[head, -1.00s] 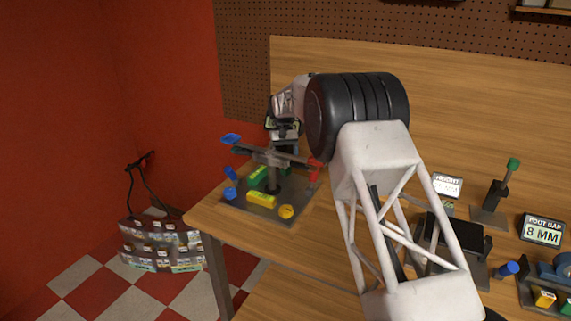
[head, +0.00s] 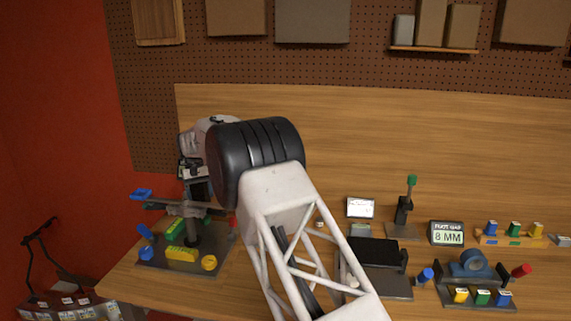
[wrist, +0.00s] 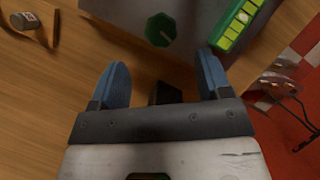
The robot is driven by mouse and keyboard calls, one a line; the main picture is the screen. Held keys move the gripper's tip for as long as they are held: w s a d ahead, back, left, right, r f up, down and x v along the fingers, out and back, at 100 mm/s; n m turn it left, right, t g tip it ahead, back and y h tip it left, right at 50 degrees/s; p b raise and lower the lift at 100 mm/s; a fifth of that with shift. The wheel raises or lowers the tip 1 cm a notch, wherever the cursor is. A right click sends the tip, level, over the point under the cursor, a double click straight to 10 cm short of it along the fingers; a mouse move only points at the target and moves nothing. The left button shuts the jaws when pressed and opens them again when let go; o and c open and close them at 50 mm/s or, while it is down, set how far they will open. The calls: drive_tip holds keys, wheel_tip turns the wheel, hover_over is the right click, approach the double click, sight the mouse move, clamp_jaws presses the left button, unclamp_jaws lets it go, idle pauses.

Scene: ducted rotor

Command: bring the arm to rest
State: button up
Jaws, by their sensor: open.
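My gripper (wrist: 163,82) is open and empty in the wrist view, its two blue fingers apart. A green round knob (wrist: 161,30) lies ahead of the fingertips on a grey plate (wrist: 115,12), with a gap between. In the head view my gripper is at the left, above the rotor stand (head: 192,228), partly hidden by my own wrist and arm. The stand has a grey base with a post and crossing arms, one with a blue tip (head: 141,193). I cannot tell in the head view whether the gripper touches the stand.
On the stand's base are a yellow block (head: 181,254), a green block (head: 174,229) and a yellow disc (head: 209,263). To the right are a black-topped block (head: 375,252), a green-topped post (head: 411,190), an "8 MM" sign (head: 447,234) and a blue fixture (head: 474,264). The table front is partly clear.

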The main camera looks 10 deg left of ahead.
drive_tip(key=s+d+r+m+t+y, duration=0.1)
drive_tip(key=s+d+r, duration=0.1)
drive_tip(key=d+r, duration=0.6)
drive_tip(key=s+d+r+m, duration=0.15)
drive_tip(key=d+r, duration=0.35)
drive_tip(key=d, duration=0.8)
drive_tip(key=s+d+r+m+t+y, duration=0.1)
drive_tip(key=s+d+r, duration=0.2)
drive_tip(key=s+d, duration=0.5)
drive_tip(key=s+d+r+t, duration=0.1)
drive_tip(key=s+d+r, duration=0.3)
drive_tip(key=d, duration=0.7)
drive_tip(key=s+d+m+t, duration=0.1)
drive_tip(key=s+d+m, duration=0.1)
drive_tip(key=s+d, duration=1.45)
drive_tip(key=s+d+f, duration=0.2)
drive_tip(key=s+f, duration=0.1)
drive_tip(key=s, duration=0.4)
drive_tip(key=s+d+f+m+t, duration=0.1)
drive_tip(key=s+d+f, duration=0.2)
drive_tip(key=s, duration=0.4)
drive_tip(key=s+d+f+m+t, duration=0.1)
drive_tip(key=s+d+f, duration=0.1)
drive_tip(key=s, duration=0.5)
drive_tip(key=shift+s+d+f, duration=0.3)
drive_tip(key=shift+d+f, duration=0.05)
drive_tip(key=shift+f, duration=0.45)
